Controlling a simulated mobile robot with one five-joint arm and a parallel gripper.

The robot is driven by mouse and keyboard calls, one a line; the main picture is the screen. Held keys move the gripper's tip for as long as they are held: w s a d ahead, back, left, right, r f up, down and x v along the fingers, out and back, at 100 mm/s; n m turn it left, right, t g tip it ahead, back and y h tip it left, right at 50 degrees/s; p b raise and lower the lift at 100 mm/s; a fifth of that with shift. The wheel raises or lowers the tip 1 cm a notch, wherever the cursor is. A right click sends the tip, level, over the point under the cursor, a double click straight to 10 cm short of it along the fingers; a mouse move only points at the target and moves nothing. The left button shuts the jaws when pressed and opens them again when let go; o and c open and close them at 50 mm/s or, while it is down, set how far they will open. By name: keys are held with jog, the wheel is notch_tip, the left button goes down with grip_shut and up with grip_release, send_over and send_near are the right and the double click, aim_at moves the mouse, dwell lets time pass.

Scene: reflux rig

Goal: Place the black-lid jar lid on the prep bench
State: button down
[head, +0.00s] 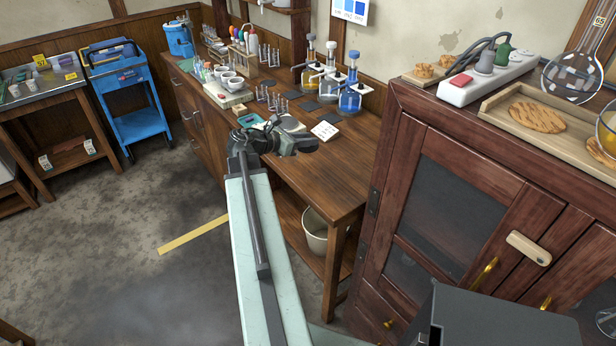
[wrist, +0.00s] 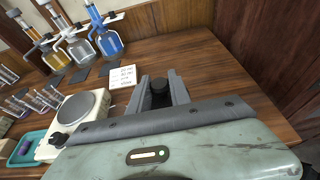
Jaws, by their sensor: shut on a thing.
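The black lid (wrist: 159,88) sits between the two grey fingers of my gripper (wrist: 162,90) in the wrist view. My gripper is shut on it. In the head view my gripper (head: 298,146) is at the end of the outstretched arm, over the front part of the wooden prep bench (head: 345,178). The bench's bare wood also shows around the fingers in the wrist view (wrist: 215,72). I cannot tell whether the lid touches the bench top. The lid cannot be made out in the head view. No jar is clearly seen.
A white hotplate (wrist: 82,112) stands left of the fingers, with a white card (wrist: 122,76) beyond. Bottles with blue (head: 350,98) and other liquids stand at the bench's back. The bench is clear right of the fingers. A dark cabinet (head: 430,190) stands to the right.

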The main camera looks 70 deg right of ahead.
aim_at(307, 171)
jog(key=shift+f+b, duration=5.05)
jog(key=c, duration=1.2)
grip_release()
jog(key=shift+r, duration=0.1)
jog(key=shift+r, duration=0.1)
jog(key=shift+a+r+p, duration=0.15)
jog(key=shift+r+p, duration=0.1)
jog(key=shift+p, duration=0.2)
jog(key=p+v, duration=0.3)
jog(key=v, duration=0.8)
jog(key=shift+w+a+p, duration=0.25)
jog(key=shift+p, duration=0.1)
